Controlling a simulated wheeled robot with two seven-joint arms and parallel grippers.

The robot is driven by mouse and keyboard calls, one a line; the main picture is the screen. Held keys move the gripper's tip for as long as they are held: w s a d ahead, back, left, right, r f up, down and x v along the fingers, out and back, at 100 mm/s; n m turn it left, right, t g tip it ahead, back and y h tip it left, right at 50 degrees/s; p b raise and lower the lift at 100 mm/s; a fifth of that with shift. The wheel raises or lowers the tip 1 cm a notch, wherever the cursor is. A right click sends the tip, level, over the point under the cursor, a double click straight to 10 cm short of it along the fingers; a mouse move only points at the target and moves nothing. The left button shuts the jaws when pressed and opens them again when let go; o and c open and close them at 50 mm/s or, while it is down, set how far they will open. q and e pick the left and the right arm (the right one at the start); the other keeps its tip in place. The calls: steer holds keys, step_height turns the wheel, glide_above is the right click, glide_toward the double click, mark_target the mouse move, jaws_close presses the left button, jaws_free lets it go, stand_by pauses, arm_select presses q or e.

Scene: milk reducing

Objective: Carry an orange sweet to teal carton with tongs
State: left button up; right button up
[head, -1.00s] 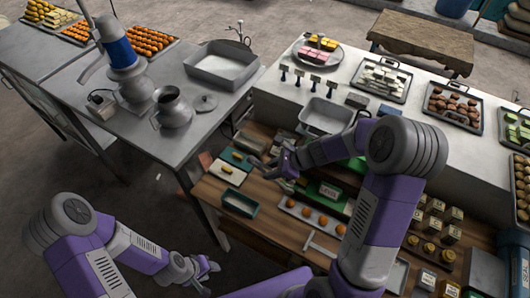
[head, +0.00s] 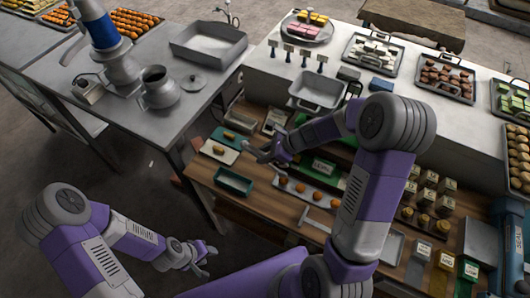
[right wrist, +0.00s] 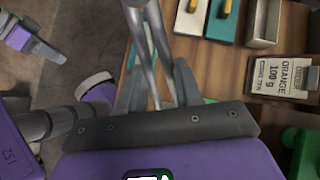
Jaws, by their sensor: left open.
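Several orange sweets (head: 300,188) lie in a row on a pale tray (head: 310,199) on the wooden shelf. An open teal carton (head: 233,181) stands left of them and looks empty. My right gripper (head: 277,152) is above the shelf, behind the carton and sweets. In the right wrist view, its fingers (right wrist: 158,90) are shut on metal tongs (right wrist: 145,45), whose tips are out of frame; no sweet shows in them there. My left gripper (head: 203,254) is open and empty, low over the floor in front of the shelf.
A white tray (head: 219,151) and a teal tray (head: 218,134) with small pieces lie behind the carton. A card reading "ORANGE 100 g" (right wrist: 283,78) shows in the right wrist view. Labelled boxes (head: 425,180) stand at the right. A metal pan (head: 317,92) is on the counter above.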

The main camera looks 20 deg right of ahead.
step_height(320, 180, down, 6)
steer(key=b, duration=0.5)
steer(key=shift+o, duration=0.4)
steer(key=c, duration=0.5)
step_height(320, 180, up, 9)
steer(key=p, duration=0.8)
steer(key=shift+r, duration=0.1)
steer(key=shift+r+p, duration=0.4)
steer(key=shift+r, duration=1)
